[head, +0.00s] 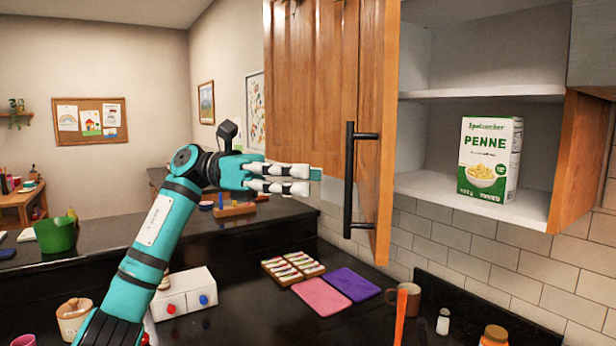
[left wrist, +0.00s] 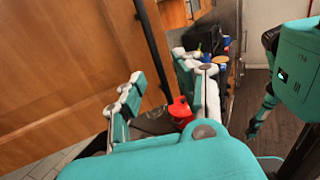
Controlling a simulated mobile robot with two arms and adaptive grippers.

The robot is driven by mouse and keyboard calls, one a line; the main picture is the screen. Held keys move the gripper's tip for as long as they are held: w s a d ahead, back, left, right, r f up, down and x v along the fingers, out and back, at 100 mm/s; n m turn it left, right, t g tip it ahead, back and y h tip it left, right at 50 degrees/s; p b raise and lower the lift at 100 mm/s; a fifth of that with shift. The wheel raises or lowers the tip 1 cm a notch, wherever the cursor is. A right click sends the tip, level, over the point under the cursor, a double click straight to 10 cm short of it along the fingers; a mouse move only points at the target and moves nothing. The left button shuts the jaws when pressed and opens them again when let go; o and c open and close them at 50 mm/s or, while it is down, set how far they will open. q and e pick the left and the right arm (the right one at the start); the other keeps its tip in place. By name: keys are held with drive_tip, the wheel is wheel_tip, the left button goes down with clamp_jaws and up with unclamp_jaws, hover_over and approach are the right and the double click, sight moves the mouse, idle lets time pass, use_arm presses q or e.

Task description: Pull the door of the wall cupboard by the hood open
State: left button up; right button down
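The wooden cupboard door (head: 318,75) stands swung open in the head view, and the cupboard's white inside (head: 480,60) shows to its right. The door's long black upright handle (head: 350,185) is on its face near the edge. My left gripper (head: 308,180) is by the door's lower part, left of the handle, with its fingers pointing toward it. In the left wrist view my left gripper (left wrist: 165,80) has its fingers spread apart with nothing held. The handle (left wrist: 153,45) shows beyond them, apart from the fingertips.
A penne box (head: 490,160) stands on the cupboard's bottom shelf. The dark counter below holds a pink mat (head: 322,297), a purple mat (head: 350,284), a brown mug (head: 410,298), a salt shaker (head: 443,321) and a white drawer box (head: 187,293). Open air lies left of the door.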

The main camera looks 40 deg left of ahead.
use_arm(q)
drive_tip(key=s+a, duration=0.2)
drive_tip(key=a, duration=0.8)
drive_tip(key=shift+a, duration=0.25)
use_arm(e)
drive_tip(key=shift+s+a+f, duration=0.2)
drive_tip(key=shift+s+a, duration=1)
drive_tip(key=shift+s, duration=0.05)
use_arm(q)
drive_tip(key=shift+a, duration=0.2)
